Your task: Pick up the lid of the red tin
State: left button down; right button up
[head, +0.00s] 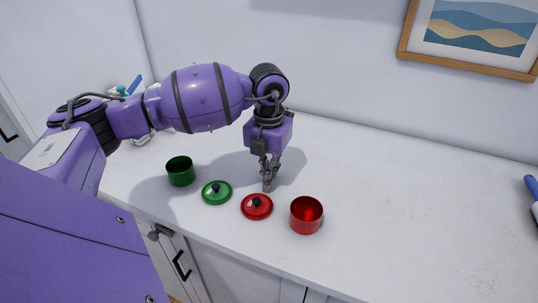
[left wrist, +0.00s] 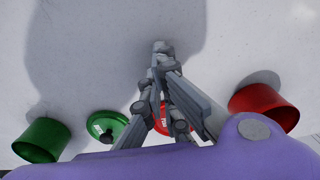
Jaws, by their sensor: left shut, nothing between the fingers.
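The red lid (head: 257,208) with a black knob lies flat on the white counter, just left of the open red tin (head: 306,214). My left gripper (head: 268,187) points down behind the red lid, shut and empty, apart from the knob. In the left wrist view the shut fingertips (left wrist: 162,48) are over bare counter. The red lid (left wrist: 160,119) there is partly hidden behind the fingers, and the red tin (left wrist: 262,106) stands to the right. My right gripper is not in view.
A green lid (head: 217,192) with a black knob lies left of the red lid, and an open green tin (head: 180,171) stands further left. The counter (head: 420,200) is clear to the right, up to a blue-handled thing (head: 532,186) at the edge.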

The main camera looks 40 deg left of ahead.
aim_at(243, 224)
pick_arm(q)
jog(key=shift+s+d+r+p, duration=0.15)
jog(key=shift+s+r, duration=0.1)
jog(key=shift+s, duration=0.35)
jog(key=shift+s+d+r+p, duration=0.15)
jog(key=shift+s+r, duration=0.1)
jog(key=shift+s, duration=0.65)
jog(key=shift+f, duration=0.15)
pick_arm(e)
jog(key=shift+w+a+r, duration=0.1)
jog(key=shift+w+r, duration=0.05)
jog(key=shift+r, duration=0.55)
pick_arm(q)
jog(key=shift+s+d, duration=0.1)
jog(key=s+p, duration=0.1)
jog(key=s, duration=0.2)
jog(key=s+d+p, duration=0.1)
jog(key=s, duration=0.2)
jog(key=s+d+p, duration=0.1)
jog(key=s, duration=0.3)
jog(key=shift+d, duration=0.15)
jog(key=shift+s, duration=0.2)
jog(key=shift+d, duration=0.1)
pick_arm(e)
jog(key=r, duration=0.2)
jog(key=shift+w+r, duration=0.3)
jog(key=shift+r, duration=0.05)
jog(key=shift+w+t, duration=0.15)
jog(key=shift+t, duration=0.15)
